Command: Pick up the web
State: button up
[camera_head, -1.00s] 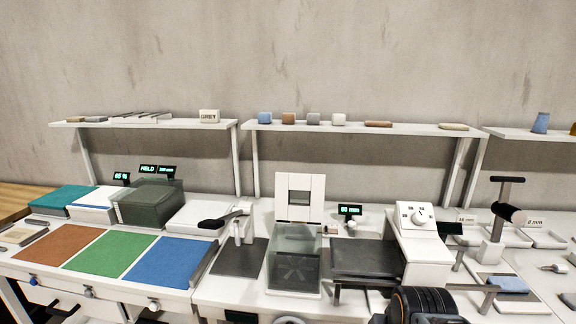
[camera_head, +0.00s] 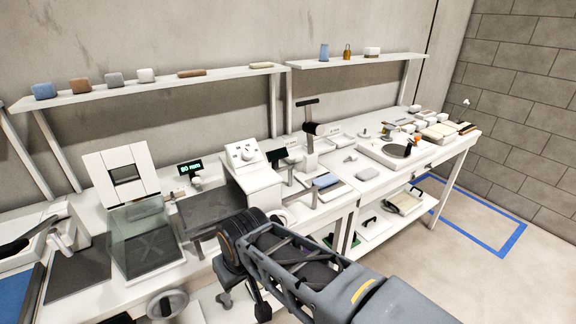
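I cannot tell for sure which thing is the web. A dark grey flat sheet or bed (camera_head: 212,208) lies at the machine with the dial box (camera_head: 252,176). Another dark grey flat panel (camera_head: 78,272) lies on the bench at the left. A clear-walled box (camera_head: 146,240) with a white upright frame stands between them. My arm reaches in from the lower right, over the bench's front edge. Dark finger-like parts (camera_head: 243,298) hang below its ribbed joint, small and partly hidden; whether they are open or shut does not show. I see nothing held.
A green-lit display reading 60 mm (camera_head: 190,168) stands behind the grey sheet. A turntable-like device (camera_head: 397,150) is farther right. Wall shelves hold small blocks. Blue tape (camera_head: 470,231) marks open floor.

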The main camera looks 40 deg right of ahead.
aim_at(329, 179)
jog(key=z, duration=0.15)
jog(key=k, duration=0.5)
jog(key=z, duration=1.05)
jog(key=i, duration=1.1)
jog(key=u, duration=0.15)
